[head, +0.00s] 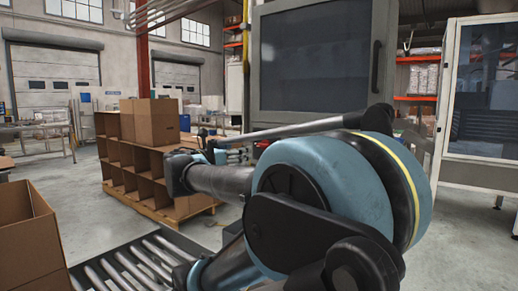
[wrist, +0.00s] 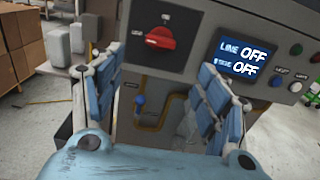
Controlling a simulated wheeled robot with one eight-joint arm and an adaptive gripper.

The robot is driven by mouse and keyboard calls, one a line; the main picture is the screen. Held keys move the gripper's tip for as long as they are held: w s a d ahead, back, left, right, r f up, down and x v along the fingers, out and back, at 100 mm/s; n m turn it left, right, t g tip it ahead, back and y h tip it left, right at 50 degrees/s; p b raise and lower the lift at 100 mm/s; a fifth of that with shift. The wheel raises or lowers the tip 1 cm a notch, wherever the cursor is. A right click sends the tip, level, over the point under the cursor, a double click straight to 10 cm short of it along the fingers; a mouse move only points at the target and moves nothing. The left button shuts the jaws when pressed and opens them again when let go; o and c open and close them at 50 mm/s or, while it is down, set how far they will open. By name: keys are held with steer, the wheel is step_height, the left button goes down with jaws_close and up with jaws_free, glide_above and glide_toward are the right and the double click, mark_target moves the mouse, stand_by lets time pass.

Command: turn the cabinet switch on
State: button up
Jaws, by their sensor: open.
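In the wrist view a red rotary switch (wrist: 160,38) sits on a black plate on the face of a grey cabinet (wrist: 190,20). Its handle lies roughly sideways, slightly tilted. Small white lettering is above it, and the text is hard to read. A display (wrist: 241,57) to its right shows two lines ending in OFF. My gripper (wrist: 160,60) is open and empty, its blue-padded fingers spread to the left and right below the switch, apart from it. In the head view my arm hides the cabinet switch, and the gripper is not clear.
A small blue lever (wrist: 140,102) and yellow conduit are lower on the cabinet. In the head view a roller conveyor (head: 130,265), an open carton (head: 30,240) and stacked boxes (head: 140,155) stand left.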

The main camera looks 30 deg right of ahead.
steer(key=x, duration=1.4)
steer(key=shift+d, duration=0.3)
steer(key=shift+w, duration=0.15)
steer(key=shift+c, duration=0.5)
steer(key=shift+r, duration=0.1)
steer(key=c, duration=1)
